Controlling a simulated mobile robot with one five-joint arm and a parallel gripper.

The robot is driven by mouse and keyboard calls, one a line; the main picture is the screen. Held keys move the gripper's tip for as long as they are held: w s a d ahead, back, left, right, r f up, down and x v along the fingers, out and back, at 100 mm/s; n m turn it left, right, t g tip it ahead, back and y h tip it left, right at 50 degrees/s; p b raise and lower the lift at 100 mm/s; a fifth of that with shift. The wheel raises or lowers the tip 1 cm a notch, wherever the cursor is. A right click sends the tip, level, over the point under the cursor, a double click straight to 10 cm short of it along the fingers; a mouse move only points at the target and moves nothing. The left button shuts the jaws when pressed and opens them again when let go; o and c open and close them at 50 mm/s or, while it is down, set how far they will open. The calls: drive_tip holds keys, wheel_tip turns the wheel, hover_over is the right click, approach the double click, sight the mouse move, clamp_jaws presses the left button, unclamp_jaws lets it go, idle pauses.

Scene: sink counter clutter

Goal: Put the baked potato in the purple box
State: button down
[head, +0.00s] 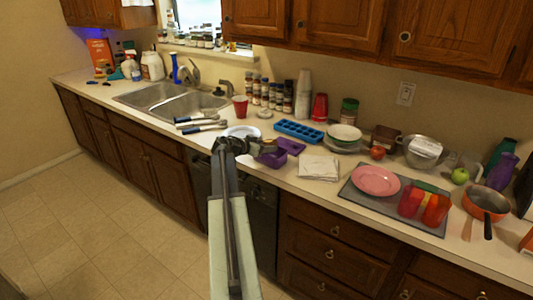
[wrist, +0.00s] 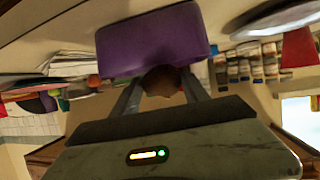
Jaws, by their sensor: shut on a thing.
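The baked potato (wrist: 162,80) is a brown rounded lump between the two fingers of my gripper (wrist: 162,88) in the wrist view. My gripper is shut on it. The purple box (wrist: 150,42) is right beyond the potato in that view, and the potato overlaps its edge. In the head view the purple box (head: 291,146) sits near the counter's front edge, and my gripper (head: 256,147) is at its left side. The potato is too small there to make out clearly. I cannot tell whether the potato touches the box.
A white plate (head: 242,132) lies behind my gripper. A blue ice tray (head: 299,131) is behind the box, and white napkins (head: 319,168) lie to its right. A pink plate (head: 375,180) is on a grey mat further right. The sink (head: 187,104) is at left.

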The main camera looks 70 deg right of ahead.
drive_tip(key=shift+r, duration=0.15)
drive_tip(key=shift+f+b, duration=0.55)
drive_tip(key=shift+f, duration=0.1)
drive_tip(key=c, duration=0.6)
unclamp_jaws()
drive_tip(key=shift+o, duration=0.2)
